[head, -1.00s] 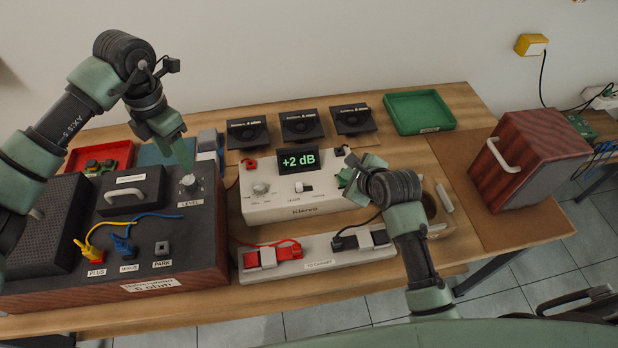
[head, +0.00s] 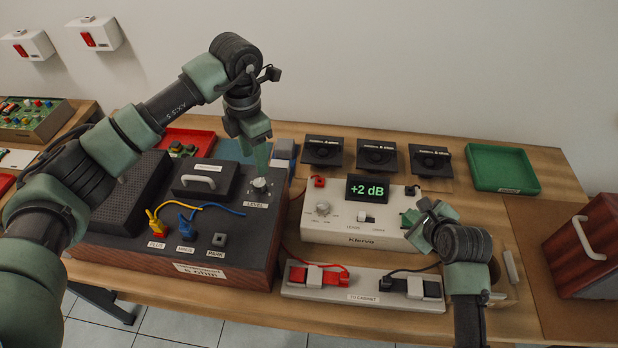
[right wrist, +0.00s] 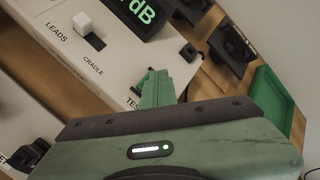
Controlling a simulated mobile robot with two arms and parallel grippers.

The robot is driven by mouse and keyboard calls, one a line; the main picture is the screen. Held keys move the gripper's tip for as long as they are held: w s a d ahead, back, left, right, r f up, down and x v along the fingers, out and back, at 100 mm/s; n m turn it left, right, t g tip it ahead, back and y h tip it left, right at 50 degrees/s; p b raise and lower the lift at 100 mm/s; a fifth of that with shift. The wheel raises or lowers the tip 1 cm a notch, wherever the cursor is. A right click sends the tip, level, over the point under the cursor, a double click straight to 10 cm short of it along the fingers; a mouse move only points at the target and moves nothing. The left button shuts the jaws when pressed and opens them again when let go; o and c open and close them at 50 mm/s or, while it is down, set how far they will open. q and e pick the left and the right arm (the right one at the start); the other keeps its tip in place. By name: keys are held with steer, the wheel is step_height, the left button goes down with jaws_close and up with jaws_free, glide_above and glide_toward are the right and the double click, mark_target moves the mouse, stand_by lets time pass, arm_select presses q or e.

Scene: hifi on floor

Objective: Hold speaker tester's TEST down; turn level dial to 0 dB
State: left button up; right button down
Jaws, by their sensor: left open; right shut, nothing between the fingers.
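The white Klervo speaker tester (head: 340,236) stands mid-table, its display (head: 367,189) reading +2 dB. My right gripper (head: 408,219) is shut and empty, its tip at the tester's right end. In the right wrist view the fingers (right wrist: 152,78) are shut beside the partly covered TEST label (right wrist: 133,103). The TEST button is hidden, so I cannot tell whether it is pressed. The pale level dial (head: 259,184) sits on the dark speaker cabinet (head: 225,255), above its LEVEL label. My left gripper (head: 260,174) is open, pointing down at the dial; contact is unclear.
A strip with red and black clips (head: 330,296) lies in front of the tester. Several small black speakers (head: 376,156) stand behind it, with a green tray (head: 502,167) to their right. A wooden cabinet (head: 585,250) stands far right. Yellow and blue leads (head: 187,222) lie on the speaker cabinet.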

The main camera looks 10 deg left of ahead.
mark_target(259, 182)
arm_select(q)
step_height(259, 182, up, 4)
steer(key=m, duration=0.7)
steer(key=shift+f, duration=0.1)
step_height(259, 182, down, 12)
steer(key=shift+a, duration=0.1)
stand_by(0.4)
jaws_close()
